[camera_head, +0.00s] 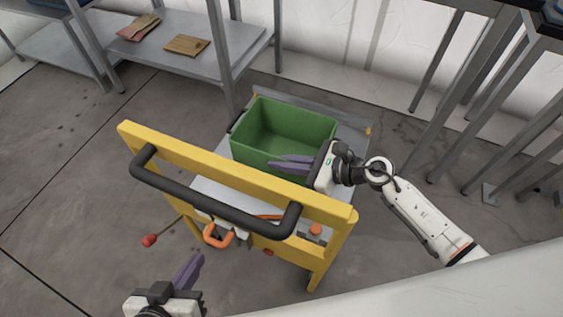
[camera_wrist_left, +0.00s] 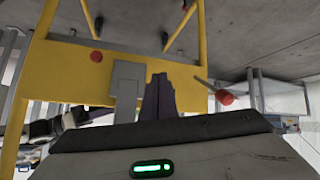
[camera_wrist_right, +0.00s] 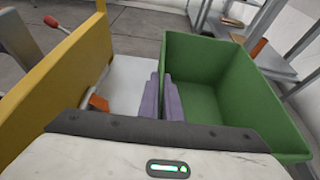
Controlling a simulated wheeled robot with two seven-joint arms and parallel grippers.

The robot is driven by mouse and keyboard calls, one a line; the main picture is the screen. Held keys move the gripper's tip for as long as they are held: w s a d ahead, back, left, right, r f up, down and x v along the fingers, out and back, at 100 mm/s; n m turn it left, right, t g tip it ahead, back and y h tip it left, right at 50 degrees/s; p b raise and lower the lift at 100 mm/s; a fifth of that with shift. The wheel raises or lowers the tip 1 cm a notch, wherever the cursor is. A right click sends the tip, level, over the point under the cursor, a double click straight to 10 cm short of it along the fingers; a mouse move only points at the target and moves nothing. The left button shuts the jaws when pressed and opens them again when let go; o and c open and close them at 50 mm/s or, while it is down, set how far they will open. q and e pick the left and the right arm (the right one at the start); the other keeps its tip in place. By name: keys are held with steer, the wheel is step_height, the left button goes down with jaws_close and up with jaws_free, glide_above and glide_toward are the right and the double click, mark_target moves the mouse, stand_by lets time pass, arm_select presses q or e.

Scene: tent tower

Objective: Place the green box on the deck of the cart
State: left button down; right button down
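The green box (camera_head: 270,158) is empty and upright on the grey deck (camera_head: 350,133) of the yellow-framed cart, behind its black handle. It fills the right part of the right wrist view (camera_wrist_right: 215,100).
The black push handle (camera_head: 215,205) sticks out toward me. A red-knobbed lever (camera_head: 150,240) juts out at the cart's left. A metal shelf (camera_head: 225,55) with a wooden board (camera_head: 187,44) stands behind left. Grey rack legs stand at right. The floor left of the cart is clear.

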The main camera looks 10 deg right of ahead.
steer(key=shift+w+r, duration=0.1)
steer(key=c, duration=2)
jaws_free()
steer(key=shift+f, duration=0.25)
steer(key=shift+p+v, duration=0.7)
steer(key=shift+v, duration=5.4)
steer(key=shift+r, duration=0.25)
